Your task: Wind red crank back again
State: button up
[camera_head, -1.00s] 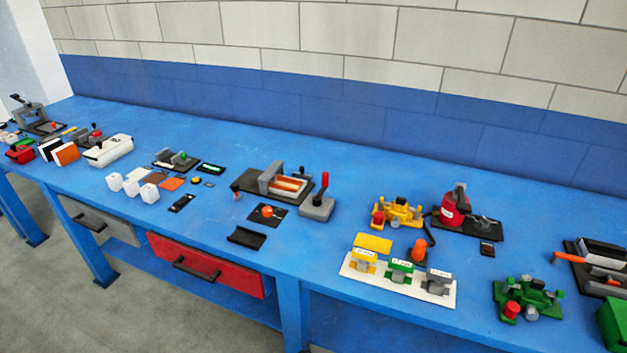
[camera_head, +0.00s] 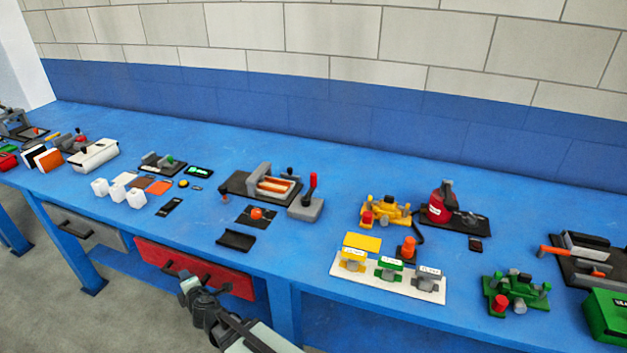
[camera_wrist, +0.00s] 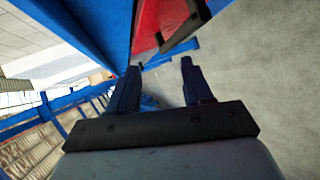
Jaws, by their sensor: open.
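No part is plainly a red crank. A grey block carries an upright red-handled lever (camera_head: 312,185) at the middle of the blue bench in the head view; I cannot tell if it is the crank. An orange-red handle (camera_head: 553,251) sticks out from a dark device at the right. My gripper (camera_head: 190,286) is in front of the bench, by the red drawer and below the bench top, well away from both. In the wrist view my gripper (camera_wrist: 160,75) is open, with nothing between its fingers. The wrist view shows neither handle.
The red drawer (camera_head: 195,268) with its black handle is close to my gripper; its red front also shows in the wrist view (camera_wrist: 152,22). The blue bench top (camera_head: 300,260) carries several devices. A white base with coloured blocks (camera_head: 388,280) stands near the front edge.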

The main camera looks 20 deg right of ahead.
jog(key=w+a+r+t+y, duration=0.1)
jog(key=w+r, duration=0.3)
jog(key=r, duration=0.4)
jog(key=w+r+t+y, duration=0.2)
jog(key=w+r, duration=0.2)
jog(key=r, duration=0.3)
jog(key=w+d+r+m+h, duration=0.5)
jog(key=w+d+r, duration=0.25)
jog(key=d, duration=0.45)
jog(key=w+d+m+g+h, duration=0.1)
jog(key=w+d+m+h, duration=0.2)
jog(key=d, duration=0.4)
jog(key=w+d+m+g+h, duration=0.1)
jog(key=w+d+m+h, duration=0.15)
jog(key=d, duration=0.35)
notch_tip(320, 180, up, 7)
jog(key=m+g+y, duration=0.5)
jog(key=m+g, duration=0.5)
jog(key=g, duration=0.4)
send_over(314, 174)
jog(key=shift+h, duration=0.25)
notch_tip(314, 174, down, 13)
jog(key=shift+w+f, duration=0.1)
